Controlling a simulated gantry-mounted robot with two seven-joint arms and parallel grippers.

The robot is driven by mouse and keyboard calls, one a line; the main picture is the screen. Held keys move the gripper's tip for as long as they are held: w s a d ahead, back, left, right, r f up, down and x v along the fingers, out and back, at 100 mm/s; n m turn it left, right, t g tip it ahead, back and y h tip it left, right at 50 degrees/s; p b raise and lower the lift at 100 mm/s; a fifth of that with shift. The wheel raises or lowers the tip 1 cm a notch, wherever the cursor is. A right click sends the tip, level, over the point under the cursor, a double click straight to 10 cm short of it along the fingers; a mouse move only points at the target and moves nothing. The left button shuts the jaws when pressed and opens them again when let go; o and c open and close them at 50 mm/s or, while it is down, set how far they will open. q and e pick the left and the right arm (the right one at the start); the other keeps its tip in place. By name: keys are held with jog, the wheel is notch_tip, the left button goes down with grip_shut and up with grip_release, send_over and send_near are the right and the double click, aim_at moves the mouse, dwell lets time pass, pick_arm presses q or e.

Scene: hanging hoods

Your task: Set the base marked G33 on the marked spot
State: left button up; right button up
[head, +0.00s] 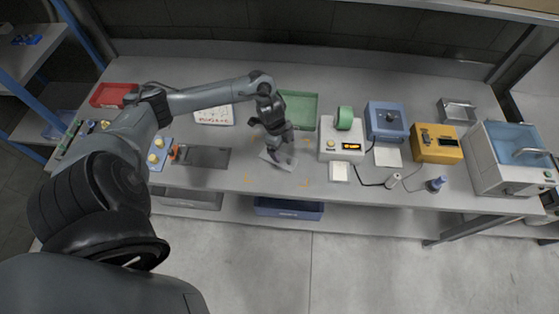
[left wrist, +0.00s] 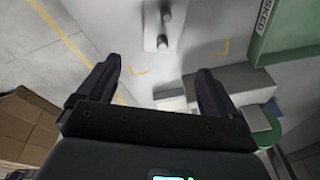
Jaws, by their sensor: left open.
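A pale flat base (head: 277,160) lies on the bench below my left gripper (head: 284,156). In the left wrist view the base (left wrist: 150,36) shows two short round grey pegs, and its far end is cut off by the frame. No G33 marking is readable on it. Orange corner marks of the marked spot (left wrist: 139,72) lie on the bench around the base, and it appears to lie between them. In the left wrist view my left gripper (left wrist: 158,70) is open, with nothing between its fingers and the base beyond the tips. My right gripper is not in view.
A green tray (head: 299,108) lies behind the base. A white device with a green roll (head: 341,148) stands to the right, with a blue device (head: 386,120) and yellow box (head: 437,143) beyond. A dark grey plate (head: 203,158) lies left. The bench front edge is close.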

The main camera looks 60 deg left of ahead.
pick_arm(q)
jog(key=d+f+n+t, duration=0.15)
jog(key=d+t, duration=0.25)
jog(key=d, duration=1.9)
jog(key=s+r+n+g, duration=0.1)
jog(key=s+r+n, duration=0.3)
jog(key=s, duration=0.3)
jog(key=s+r+n+g+y, duration=0.1)
jog(key=s+r+n, duration=0.3)
jog(key=s, duration=0.3)
jog(key=shift+d+n, duration=0.35)
jog(key=shift+d, duration=0.1)
